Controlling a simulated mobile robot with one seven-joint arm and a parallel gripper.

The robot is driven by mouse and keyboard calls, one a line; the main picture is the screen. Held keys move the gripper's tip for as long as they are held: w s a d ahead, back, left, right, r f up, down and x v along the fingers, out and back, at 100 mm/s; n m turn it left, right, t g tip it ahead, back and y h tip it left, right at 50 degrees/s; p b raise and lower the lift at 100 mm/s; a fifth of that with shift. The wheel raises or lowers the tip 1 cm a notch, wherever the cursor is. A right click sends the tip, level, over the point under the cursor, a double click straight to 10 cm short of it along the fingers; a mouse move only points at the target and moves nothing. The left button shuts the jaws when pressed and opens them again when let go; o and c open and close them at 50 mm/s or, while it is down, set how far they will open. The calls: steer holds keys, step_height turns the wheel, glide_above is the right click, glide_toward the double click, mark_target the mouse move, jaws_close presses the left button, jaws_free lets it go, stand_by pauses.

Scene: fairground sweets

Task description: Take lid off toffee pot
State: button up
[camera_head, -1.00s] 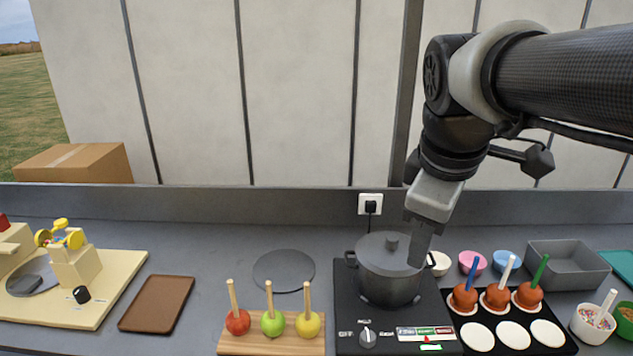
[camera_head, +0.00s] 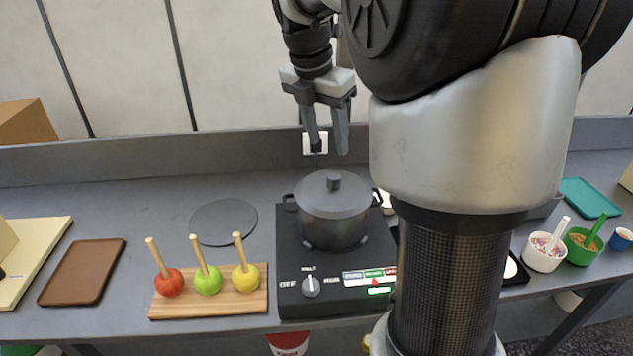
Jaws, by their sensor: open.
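The toffee pot (camera_head: 334,228) is a dark grey pot with side handles. It stands on a black hotplate (camera_head: 292,262). Its grey lid (camera_head: 318,187), with a short knob (camera_head: 334,181) in the middle, sits on top of it. My gripper (camera_head: 329,152) is open and empty, fingers pointing down. In the picture it is just above the lid knob, in front of the wall socket; how far it is from the knob in depth I cannot tell.
A flat grey disc (camera_head: 223,222) lies left of the hotplate. A wooden board (camera_head: 215,307) with red, green and yellow apples on sticks is front left, beside a brown tray (camera_head: 82,272). Bowls, one green (camera_head: 577,252), stand at right. My arm hides much of the right side.

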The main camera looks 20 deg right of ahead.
mark_target(334, 175)
steer(key=b+x, duration=0.1)
steer(key=x, duration=0.9)
steer(key=shift+w+d+f, duration=0.1)
steer(key=shift+w, duration=0.1)
jaws_close()
